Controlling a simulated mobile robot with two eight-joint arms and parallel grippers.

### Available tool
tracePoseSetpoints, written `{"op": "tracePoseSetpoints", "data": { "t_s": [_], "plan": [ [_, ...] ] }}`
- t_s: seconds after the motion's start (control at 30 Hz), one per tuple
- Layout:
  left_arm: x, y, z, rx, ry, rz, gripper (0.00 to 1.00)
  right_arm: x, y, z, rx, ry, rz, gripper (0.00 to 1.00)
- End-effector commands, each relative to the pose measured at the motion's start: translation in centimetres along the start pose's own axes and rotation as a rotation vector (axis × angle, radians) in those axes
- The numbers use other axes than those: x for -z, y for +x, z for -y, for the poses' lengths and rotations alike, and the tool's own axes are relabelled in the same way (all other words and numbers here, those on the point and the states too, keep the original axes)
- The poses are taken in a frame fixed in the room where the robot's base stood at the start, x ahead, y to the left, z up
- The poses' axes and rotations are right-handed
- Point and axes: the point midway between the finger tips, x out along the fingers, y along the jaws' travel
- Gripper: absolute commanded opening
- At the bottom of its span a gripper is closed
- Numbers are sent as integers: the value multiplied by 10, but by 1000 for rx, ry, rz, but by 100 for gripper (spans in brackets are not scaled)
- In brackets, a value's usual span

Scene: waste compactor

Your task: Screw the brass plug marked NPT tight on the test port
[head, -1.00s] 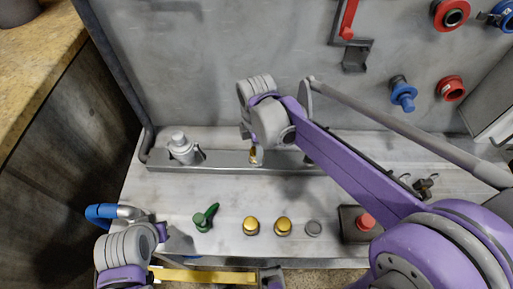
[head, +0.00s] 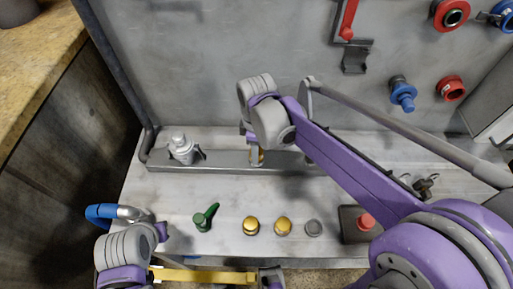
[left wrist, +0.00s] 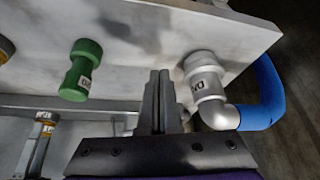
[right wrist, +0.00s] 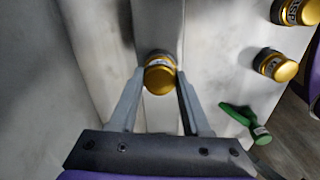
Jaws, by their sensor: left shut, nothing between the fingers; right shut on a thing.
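My right gripper (right wrist: 159,80) is shut on a brass plug (right wrist: 159,76), with a finger on each side of it. The plug is over the grey rail on the bench and shows small under the gripper in the head view (head: 256,158). Its label is too small to read. The port beneath it is hidden, so I cannot tell how far the plug is seated. Two more brass plugs, (head: 251,226) and (head: 283,226), stand at the bench front. My left gripper (left wrist: 157,82) is shut and empty, near the bench's front edge beside a white elbow fitting (left wrist: 205,78).
A grey fitting (head: 181,149) sits at the rail's left. A blue hose (left wrist: 263,92) leaves the elbow. A wall panel with red and blue fittings (head: 402,94) rises behind.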

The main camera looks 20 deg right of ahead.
Motion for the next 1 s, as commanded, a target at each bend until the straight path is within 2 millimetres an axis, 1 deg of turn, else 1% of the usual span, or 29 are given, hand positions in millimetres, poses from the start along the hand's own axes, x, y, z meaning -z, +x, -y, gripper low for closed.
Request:
{"op": "tracePoseSetpoints", "data": {
  "t_s": [0.33,0.43,0.6,0.7,0.8,1.0],
  "plan": [
    [0,0,0,0,0,0,0,0,0,0,0,34,0,0],
    [0,0,0,0,0,0,0,0,0,0,0,130,0,0],
    [0,0,0,0,0,0,0,0,0,0,0,364,0,0],
    [0,0,0,0,0,0,0,0,0,0,0,444,0,0],
    [0,0,0,0,0,0,0,0,0,0,0,470,0,0],
    [0,0,0,0,0,0,0,0,0,0,0,468,0,0]
  ]
}}
